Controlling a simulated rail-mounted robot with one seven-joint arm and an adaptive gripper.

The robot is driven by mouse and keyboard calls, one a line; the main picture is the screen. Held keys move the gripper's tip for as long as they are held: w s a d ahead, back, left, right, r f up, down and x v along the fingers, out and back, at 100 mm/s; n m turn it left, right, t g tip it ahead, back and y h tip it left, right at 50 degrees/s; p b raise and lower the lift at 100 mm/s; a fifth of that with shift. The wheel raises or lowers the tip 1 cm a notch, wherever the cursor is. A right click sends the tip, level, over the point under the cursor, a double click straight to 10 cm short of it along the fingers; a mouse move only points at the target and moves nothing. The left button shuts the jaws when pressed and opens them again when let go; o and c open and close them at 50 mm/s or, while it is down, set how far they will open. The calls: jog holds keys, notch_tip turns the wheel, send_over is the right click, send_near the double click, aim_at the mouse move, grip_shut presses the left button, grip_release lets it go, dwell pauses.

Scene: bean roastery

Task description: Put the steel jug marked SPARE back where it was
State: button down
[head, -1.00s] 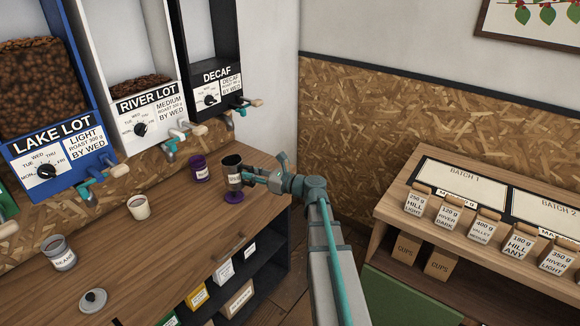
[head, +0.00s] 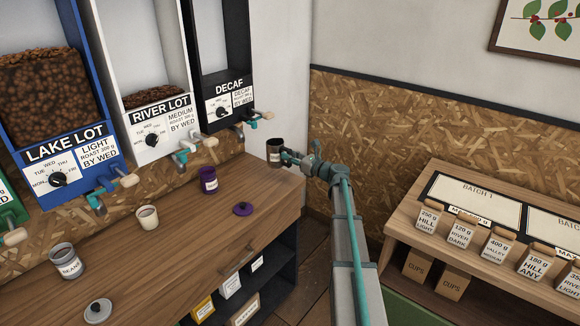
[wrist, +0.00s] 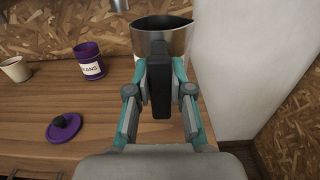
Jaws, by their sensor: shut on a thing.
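The steel jug (head: 274,148) is at the far right corner of the wooden counter, near the wall. In the wrist view it shows as a brushed steel jug (wrist: 172,38) with a spout, upright between my fingers. My gripper (head: 288,156) is shut on the jug; in the wrist view the gripper (wrist: 160,75) covers its near side. The SPARE marking cannot be read in the current frames. I cannot tell whether the jug's base touches the counter.
A purple beans canister (head: 208,180) and its purple lid (head: 243,209) are left of the jug. A cream cup (head: 147,218), a grey beans canister (head: 65,261) and a grey lid (head: 98,311) stand farther left. The decaf dispenser (head: 222,86) hangs above the counter.

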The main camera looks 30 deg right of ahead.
jog(key=w+f+p, duration=0.1)
jog(key=f, duration=0.1)
jog(key=w+d+f+p, duration=0.1)
jog(key=f, duration=0.2)
jog(key=w+d+f+p, duration=0.1)
jog(key=w+f, duration=0.1)
jog(key=shift+d+f, duration=0.1)
jog(key=shift+f, duration=0.7)
jog(key=shift+f, duration=0.1)
jog(key=shift+f, duration=0.15)
jog(key=c, duration=1)
grip_release()
jog(key=shift+c, duration=0.2)
jog(key=shift+r, duration=0.2)
